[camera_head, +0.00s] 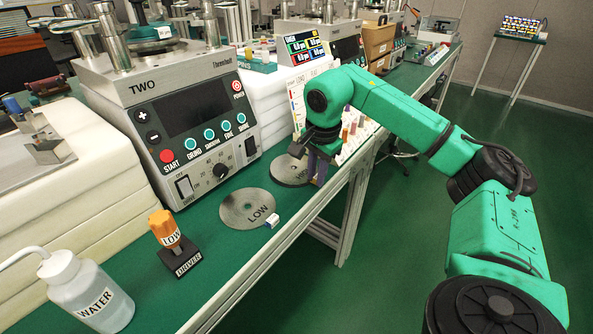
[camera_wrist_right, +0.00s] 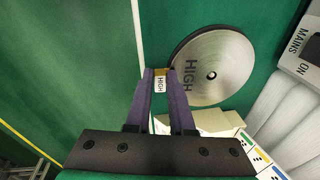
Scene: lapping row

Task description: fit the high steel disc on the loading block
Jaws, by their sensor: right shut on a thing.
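The high steel disc (camera_head: 285,172) lies on the green bench top, to the right of machine TWO's front panel. In the right wrist view the disc (camera_wrist_right: 222,52) shows as a round grey plate with a small central hole and HIGH written on it. My right gripper (camera_head: 317,172) is at its right edge. In the right wrist view its purple fingers (camera_wrist_right: 160,74) are shut on a small brass-coloured tab with a white HIGH label (camera_wrist_right: 160,84), beside the disc's rim. I cannot tell whether disc and tab are joined. I cannot identify the loading block. My left gripper is out of view.
A LOW disc (camera_head: 247,209) lies nearer on the bench, with a small pale block (camera_head: 271,222) at its edge. An orange LOW driver (camera_head: 164,230) and a water bottle (camera_head: 86,291) stand further front. Machine TWO (camera_head: 190,105) backs the bench. A colour-marked board (camera_head: 299,92) stands behind my gripper.

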